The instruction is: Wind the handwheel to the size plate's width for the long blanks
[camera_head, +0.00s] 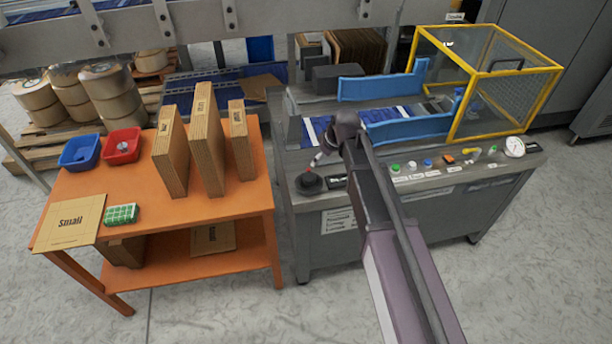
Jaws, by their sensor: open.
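A black handwheel (309,184) sits on the left end of the grey machine's top, with a small red spot above it. My gripper (317,161) reaches down just above the handwheel; it is small here, and I cannot tell whether it touches it. It is open. A small dark plate (337,183) with pale marks lies right of the handwheel; its writing is unreadable. Bundles of brown blanks stand on the orange table: a left one (170,152), a tall middle one (207,142) and a narrow right one (241,142). Their labels are too small to read surely.
The orange table (185,212) also holds a blue bin (80,153), a red bin (122,146), a green-patterned block (121,215) and a flat card marked Small (69,222). The machine's front has buttons and a white dial (514,147). Blue guides (408,128) and a yellow cage (500,82) stand behind.

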